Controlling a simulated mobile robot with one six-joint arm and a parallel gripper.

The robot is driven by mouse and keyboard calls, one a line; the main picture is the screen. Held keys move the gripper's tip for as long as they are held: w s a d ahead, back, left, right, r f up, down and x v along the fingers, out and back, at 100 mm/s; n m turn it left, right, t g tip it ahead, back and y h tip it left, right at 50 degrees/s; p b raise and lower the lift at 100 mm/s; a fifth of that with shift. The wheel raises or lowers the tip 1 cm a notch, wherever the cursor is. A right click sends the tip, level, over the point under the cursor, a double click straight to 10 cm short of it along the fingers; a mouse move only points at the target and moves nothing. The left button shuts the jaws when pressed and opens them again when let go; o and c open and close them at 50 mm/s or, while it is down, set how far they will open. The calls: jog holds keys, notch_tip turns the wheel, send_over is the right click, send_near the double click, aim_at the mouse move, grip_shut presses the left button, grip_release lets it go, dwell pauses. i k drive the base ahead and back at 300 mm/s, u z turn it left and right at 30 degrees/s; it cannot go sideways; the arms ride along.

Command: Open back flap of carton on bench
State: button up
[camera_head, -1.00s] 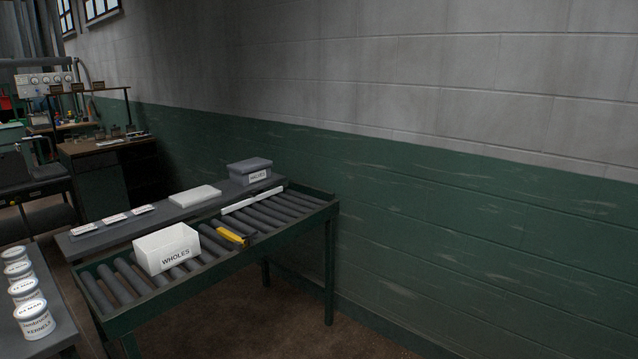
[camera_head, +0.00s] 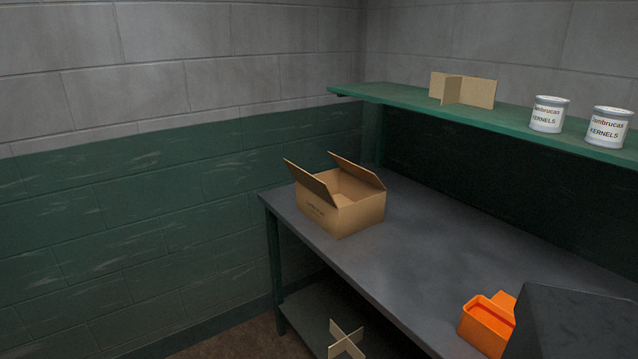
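The carton (camera_head: 352,216) is a brown cardboard box on the left end of the grey bench (camera_head: 410,245), near the wall. Two of its flaps stand raised: one on the left (camera_head: 311,184) leans outward to the left, and one at the back right (camera_head: 357,170) slopes up to the left. The top is at least partly open and some of the inside shows. Whether any other flaps are folded in is not clear. My gripper is not in view.
A green shelf (camera_head: 400,98) runs above the bench with a cardboard divider (camera_head: 463,90) and two white tins (camera_head: 548,114). An orange container (camera_head: 488,322) and a dark block (camera_head: 570,325) are at the lower right. Another divider (camera_head: 346,342) is below. The bench middle is clear.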

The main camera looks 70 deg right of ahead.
aim_at(366, 174)
jog(key=z, duration=5)
jog(key=i, duration=0.15)
jog(key=u, duration=3)
jog(key=k, duration=0.35)
jog(key=z, duration=0.05)
jog(key=i, duration=0.5)
jog(key=z, duration=0.25)
jog(key=k, duration=0.25)
jog(key=u, duration=0.1)
